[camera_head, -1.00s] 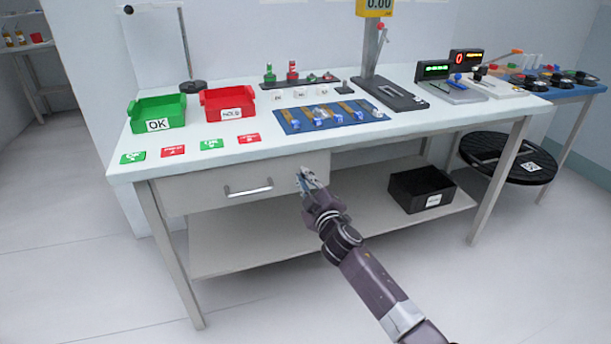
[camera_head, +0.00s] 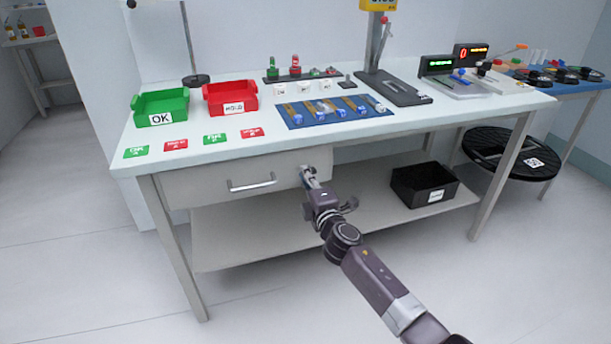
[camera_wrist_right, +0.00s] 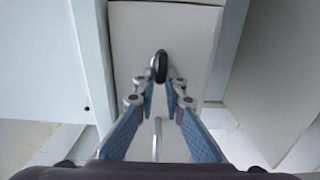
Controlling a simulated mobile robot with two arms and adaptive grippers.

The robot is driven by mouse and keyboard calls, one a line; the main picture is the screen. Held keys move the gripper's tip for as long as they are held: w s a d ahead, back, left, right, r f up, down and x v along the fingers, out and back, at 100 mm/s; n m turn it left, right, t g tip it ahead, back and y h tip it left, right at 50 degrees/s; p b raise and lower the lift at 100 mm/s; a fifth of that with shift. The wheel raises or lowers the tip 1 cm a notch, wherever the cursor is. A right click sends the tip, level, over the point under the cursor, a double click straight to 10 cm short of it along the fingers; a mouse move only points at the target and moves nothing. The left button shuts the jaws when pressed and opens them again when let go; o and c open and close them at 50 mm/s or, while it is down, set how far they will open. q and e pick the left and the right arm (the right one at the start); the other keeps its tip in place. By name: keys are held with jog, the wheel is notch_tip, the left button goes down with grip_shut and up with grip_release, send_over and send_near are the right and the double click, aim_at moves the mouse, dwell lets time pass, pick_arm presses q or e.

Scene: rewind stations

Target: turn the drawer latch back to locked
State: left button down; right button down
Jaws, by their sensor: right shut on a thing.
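The drawer (camera_head: 210,184) under the white workbench looks closed, with a metal bar handle (camera_head: 251,184) on its front. The drawer latch, a small dark piece (camera_wrist_right: 160,64), is at the right end of the drawer front. My right gripper (camera_head: 308,172) reaches it from the front. In the right wrist view its blue-padded fingers (camera_wrist_right: 161,82) close in on the latch from both sides, shut on it. The gripper hides most of the latch in the head view, so its exact angle is hard to tell. My left gripper is out of view.
The workbench top (camera_head: 240,146) overhangs the drawer. A lower shelf (camera_head: 300,222) carries a black bin (camera_head: 425,184) to the right. The floor in front is clear.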

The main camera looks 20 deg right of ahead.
dwell(0.5)
jog(key=c, duration=2)
grip_release()
jog(key=s, duration=1.2)
jog(key=shift+d, duration=0.2)
